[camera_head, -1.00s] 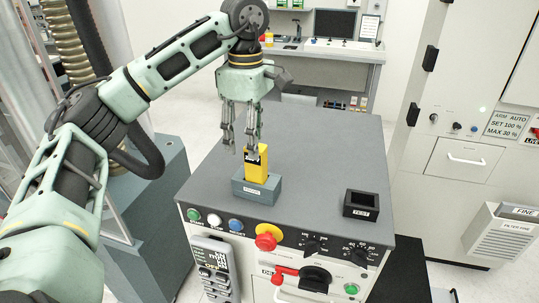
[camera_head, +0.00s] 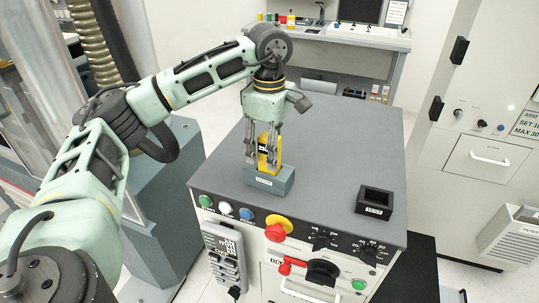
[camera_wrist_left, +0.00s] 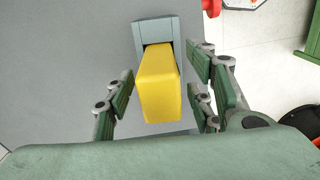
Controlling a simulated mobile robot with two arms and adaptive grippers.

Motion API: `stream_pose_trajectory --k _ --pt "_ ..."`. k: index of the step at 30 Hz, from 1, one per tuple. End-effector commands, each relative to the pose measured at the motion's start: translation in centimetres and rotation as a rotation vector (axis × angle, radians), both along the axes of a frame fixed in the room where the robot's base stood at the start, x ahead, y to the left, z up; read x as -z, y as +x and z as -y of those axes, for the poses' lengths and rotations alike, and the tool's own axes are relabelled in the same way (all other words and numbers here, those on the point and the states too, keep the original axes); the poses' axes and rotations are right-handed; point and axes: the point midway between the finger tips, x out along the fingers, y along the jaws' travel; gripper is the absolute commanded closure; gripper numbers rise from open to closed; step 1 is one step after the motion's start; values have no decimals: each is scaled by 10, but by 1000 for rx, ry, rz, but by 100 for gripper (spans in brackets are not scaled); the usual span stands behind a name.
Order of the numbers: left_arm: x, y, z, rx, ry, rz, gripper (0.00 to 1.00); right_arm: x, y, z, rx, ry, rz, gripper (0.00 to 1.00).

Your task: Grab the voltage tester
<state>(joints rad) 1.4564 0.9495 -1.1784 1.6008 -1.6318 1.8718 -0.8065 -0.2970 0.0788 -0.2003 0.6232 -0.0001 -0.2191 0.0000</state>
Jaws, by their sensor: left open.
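The yellow voltage tester (camera_head: 263,150) stands upright in a blue-grey holder (camera_head: 269,181) on the grey cabinet top. My left gripper (camera_head: 263,157) is over it, pointing down, with its fingers on either side of the tester. In the left wrist view the tester (camera_wrist_left: 159,85) lies between the open fingers (camera_wrist_left: 160,92), with a gap visible on both sides. The holder (camera_wrist_left: 154,27) shows behind it. The tester's lower part is hidden inside the holder. My right gripper is not in view.
A small black open box (camera_head: 374,202) sits at the right of the cabinet top (camera_head: 335,150). The front panel carries a red knob (camera_head: 276,231) and several buttons. A bench with a monitor (camera_head: 359,10) stands at the back. The cabinet top between is clear.

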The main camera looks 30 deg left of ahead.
Motion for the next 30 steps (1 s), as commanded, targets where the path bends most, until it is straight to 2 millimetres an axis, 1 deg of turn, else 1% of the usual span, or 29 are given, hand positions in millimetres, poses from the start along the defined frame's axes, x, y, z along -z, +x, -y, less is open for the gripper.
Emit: stream_pose_trajectory --k 2,5,16,22,30 --pt "0 0 0 0 0 1 50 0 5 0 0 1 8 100" --pt "0 0 0 0 0 0 50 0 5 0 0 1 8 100" --pt "0 0 0 0 -1 0 82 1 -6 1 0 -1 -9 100" --pt "0 0 0 0 -1 1 100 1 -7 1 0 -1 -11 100" --pt "-1 0 0 0 -1 2 100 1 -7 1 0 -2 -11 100"
